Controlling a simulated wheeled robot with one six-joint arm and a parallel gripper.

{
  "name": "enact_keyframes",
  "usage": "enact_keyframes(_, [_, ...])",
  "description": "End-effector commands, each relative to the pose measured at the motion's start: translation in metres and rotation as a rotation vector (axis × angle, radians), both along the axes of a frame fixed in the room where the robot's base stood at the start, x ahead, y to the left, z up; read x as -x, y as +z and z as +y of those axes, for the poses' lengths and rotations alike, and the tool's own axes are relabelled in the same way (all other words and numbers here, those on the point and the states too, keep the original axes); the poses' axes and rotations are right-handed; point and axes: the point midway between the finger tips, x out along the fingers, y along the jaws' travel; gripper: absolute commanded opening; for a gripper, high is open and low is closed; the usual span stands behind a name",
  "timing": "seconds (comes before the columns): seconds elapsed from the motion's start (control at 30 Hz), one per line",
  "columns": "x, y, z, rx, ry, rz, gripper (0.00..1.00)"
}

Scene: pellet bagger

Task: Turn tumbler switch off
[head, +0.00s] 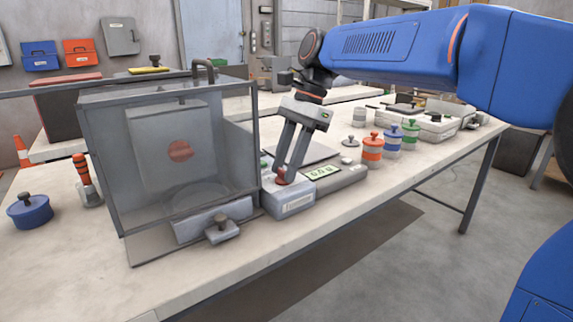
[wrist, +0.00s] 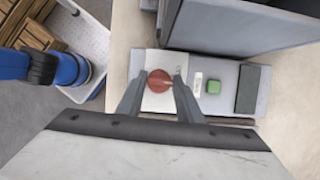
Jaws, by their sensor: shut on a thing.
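A red knob (head: 280,178) sits on top of a grey box (head: 290,200) at the front of the bench. In the wrist view the round red knob (wrist: 160,80) lies between my two fingers, on a pale plate. My gripper (head: 282,176) reaches down from above with its fingertips shut on the knob. It also shows in the wrist view (wrist: 158,85). A green button (wrist: 213,87) and a dark panel (wrist: 247,88) are to the right of the knob there. No part is marked as the tumbler switch, and the knob's setting is unclear.
A clear-walled enclosure (head: 105,165) with a handle stands left of the box. A lit display unit (head: 325,174) is to its right. Several coloured jars, including an orange one (head: 372,147), stand further right. A blue lidded pot (head: 29,211) is at far left.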

Motion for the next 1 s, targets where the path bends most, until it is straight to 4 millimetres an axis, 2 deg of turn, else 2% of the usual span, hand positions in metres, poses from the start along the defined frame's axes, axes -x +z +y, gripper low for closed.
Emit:
enact_keyframes(0.5, [-0.0028,0.0008,0.0029,-0.001,0.427,-0.003,0.10])
enact_keyframes(1.0, [-0.0030,0.0008,0.0032,-0.001,0.578,-0.003,0.10])
